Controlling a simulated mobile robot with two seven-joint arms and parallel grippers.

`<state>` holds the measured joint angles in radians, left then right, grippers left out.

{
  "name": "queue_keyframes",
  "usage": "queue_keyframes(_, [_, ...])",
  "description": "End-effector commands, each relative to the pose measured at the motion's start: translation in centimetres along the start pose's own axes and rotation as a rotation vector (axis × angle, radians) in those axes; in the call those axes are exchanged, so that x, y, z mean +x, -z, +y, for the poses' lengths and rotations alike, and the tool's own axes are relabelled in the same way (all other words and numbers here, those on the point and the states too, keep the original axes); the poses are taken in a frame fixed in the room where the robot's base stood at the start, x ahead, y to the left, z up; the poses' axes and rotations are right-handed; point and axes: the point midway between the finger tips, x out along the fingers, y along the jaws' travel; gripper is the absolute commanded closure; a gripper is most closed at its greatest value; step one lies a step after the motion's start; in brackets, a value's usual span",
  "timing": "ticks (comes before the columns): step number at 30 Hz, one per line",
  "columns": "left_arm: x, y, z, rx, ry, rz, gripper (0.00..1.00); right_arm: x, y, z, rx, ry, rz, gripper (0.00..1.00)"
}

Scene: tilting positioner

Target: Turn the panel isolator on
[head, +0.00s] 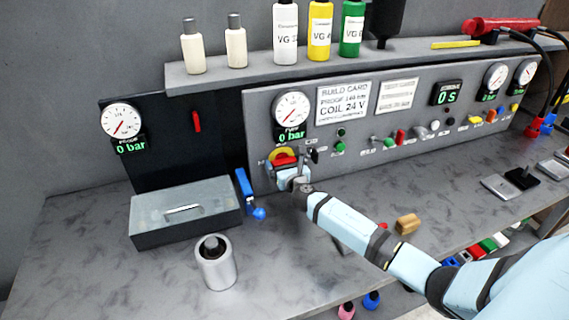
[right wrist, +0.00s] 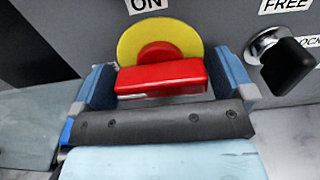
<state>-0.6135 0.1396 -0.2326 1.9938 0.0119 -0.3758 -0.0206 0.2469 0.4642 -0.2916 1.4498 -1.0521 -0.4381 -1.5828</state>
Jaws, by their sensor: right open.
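The panel isolator is a red bar handle on a yellow disc (head: 284,153), at the lower left of the grey panel. In the right wrist view its red handle (right wrist: 162,76) lies about horizontal, and the yellow disc (right wrist: 160,38) shows behind it under an "ON" label (right wrist: 148,4). My right gripper (head: 288,174) is at the isolator. My left gripper is not in view.
A black knob (right wrist: 287,65) under a "FREE" label sits close to the right of the fingers. A lidded tray (head: 187,215), a blue-handled lever (head: 249,195) and a metal cylinder (head: 216,265) stand to the left. A shelf with bottles (head: 286,34) overhangs the panel.

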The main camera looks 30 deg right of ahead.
Motion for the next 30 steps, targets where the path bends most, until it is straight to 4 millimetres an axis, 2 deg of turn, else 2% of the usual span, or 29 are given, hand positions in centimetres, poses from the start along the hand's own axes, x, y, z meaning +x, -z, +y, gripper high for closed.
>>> queue_keyframes(3, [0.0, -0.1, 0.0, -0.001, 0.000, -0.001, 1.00, 0.0, 0.0, 0.0, 0.000, 0.000, 0.000, 0.00])
queue_keyframes(8, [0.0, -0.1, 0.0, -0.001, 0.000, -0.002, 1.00, 0.0, 0.0, 0.0, 0.000, 0.000, 0.000, 0.37])
queue_keyframes(9, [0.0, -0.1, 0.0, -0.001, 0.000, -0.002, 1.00, 0.0, 0.0, 0.0, 0.000, 0.000, 0.000, 0.39])
queue_keyframes(20, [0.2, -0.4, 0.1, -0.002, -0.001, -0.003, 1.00, -0.1, 0.1, 0.0, 0.059, 0.000, -0.001, 0.39])
queue_keyframes(30, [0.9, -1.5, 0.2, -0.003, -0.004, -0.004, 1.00, -0.1, 0.2, -0.1, 0.309, 0.000, -0.001, 0.39])
